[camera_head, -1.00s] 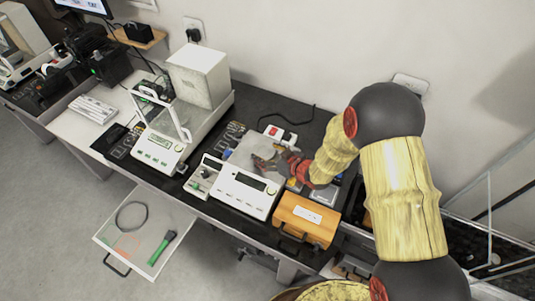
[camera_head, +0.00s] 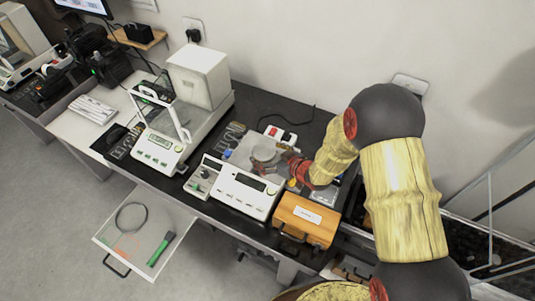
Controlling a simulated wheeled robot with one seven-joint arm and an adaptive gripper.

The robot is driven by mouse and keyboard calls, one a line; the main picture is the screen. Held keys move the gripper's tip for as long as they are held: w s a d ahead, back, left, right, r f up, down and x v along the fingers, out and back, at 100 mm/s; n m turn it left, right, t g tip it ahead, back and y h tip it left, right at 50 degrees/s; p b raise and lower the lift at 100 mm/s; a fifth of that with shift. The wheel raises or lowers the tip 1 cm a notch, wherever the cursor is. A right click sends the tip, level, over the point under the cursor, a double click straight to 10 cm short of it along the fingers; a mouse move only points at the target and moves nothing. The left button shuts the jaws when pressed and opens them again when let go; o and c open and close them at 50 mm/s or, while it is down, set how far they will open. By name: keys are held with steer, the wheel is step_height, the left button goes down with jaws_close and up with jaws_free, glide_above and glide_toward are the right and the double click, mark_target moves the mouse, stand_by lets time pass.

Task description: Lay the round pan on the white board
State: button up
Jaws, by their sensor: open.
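The round pan (camera_head: 263,154), a small pale grey disc, shows behind the white scale. It appears to lie on the pale white board (camera_head: 241,153), which is partly covered by the pan and my gripper. My gripper (camera_head: 281,162) is open at the pan's right side, close to its edge. I cannot tell whether a finger still touches the pan. My wrist hides the board's right part.
A white scale (camera_head: 243,190) stands in front of the board, with a wooden box (camera_head: 306,218) to its right. A balance with a glass shield (camera_head: 163,140) stands to the left. A power strip (camera_head: 280,134) lies behind. An open drawer (camera_head: 146,228) juts out front left.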

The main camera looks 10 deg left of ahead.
steer(key=v, duration=0.4)
steer(key=p+v, duration=0.1)
steer(key=v, duration=0.2)
steer(key=shift+s+d+r+p, duration=0.1)
steer(key=shift+s+r+p, duration=0.2)
steer(key=shift+r, duration=0.15)
steer(key=w+d+r+m+t+h, duration=0.2)
steer(key=w+d+r+h, duration=0.25)
steer(key=d+r, duration=0.7)
steer(key=s+d+r+m+g+h, duration=0.2)
steer(key=s+d+r+m+h, duration=0.3)
steer(key=s+d+r, duration=0.7)
steer(key=s+r, duration=0.3)
steer(key=shift+m, duration=0.4)
steer(key=shift+o, duration=0.4)
steer(key=s+r+m+g, duration=0.1)
steer(key=s+r+g, duration=0.1)
steer(key=s, duration=1.3)
steer(key=shift+a+r+m, duration=0.3)
steer(key=shift+a+m, duration=0.05)
steer(key=shift+m, duration=0.05)
steer(key=shift+s+g+y, duration=0.25)
steer(key=shift+g, duration=0.05)
